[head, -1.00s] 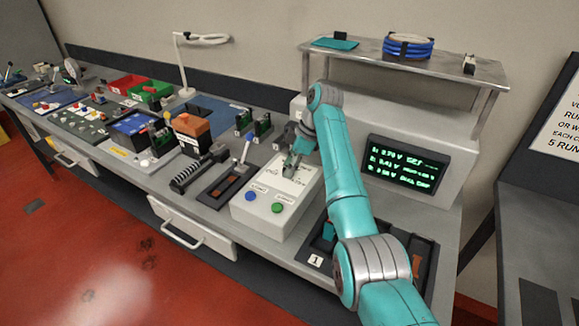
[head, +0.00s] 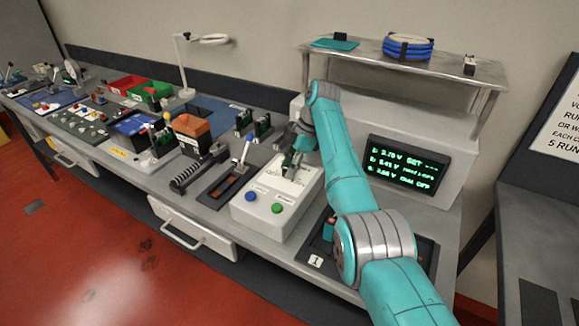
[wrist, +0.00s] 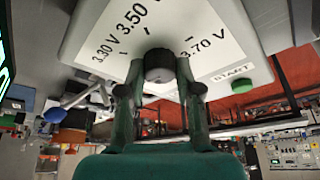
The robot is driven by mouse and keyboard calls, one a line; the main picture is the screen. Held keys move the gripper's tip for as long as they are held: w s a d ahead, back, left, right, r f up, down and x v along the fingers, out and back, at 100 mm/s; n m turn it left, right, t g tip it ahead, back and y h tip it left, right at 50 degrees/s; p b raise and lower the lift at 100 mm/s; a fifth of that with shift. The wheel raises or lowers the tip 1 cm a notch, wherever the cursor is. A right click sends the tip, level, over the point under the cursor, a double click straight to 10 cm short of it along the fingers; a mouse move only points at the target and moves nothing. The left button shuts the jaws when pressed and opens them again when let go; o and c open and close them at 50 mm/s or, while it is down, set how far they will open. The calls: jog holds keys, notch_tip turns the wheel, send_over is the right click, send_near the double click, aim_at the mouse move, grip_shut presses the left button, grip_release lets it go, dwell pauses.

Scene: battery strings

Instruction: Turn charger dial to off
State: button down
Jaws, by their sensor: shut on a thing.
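The charger is a pale box (head: 250,206) on the bench in the head view, with a blue and a green button on its front. Its dial, a dark round knob (wrist: 158,60), shows in the wrist view against a white face marked 3.30 V, 3.50 V and 3.70 V. My gripper (wrist: 158,72) is shut on the dial, one finger on each side. In the head view my gripper (head: 292,166) is over the charger's top and hides the dial. The dial's pointer and any off mark cannot be made out.
A screen (head: 403,165) with green text stands behind my arm. A dark tray (head: 330,262) lies right of the charger, partly under my arm. A lever unit (head: 230,183) stands close on the left. A shelf (head: 440,66) with blue coils is above.

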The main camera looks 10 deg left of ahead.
jog(key=c, duration=0.8)
grip_release()
jog(key=v, duration=1.2)
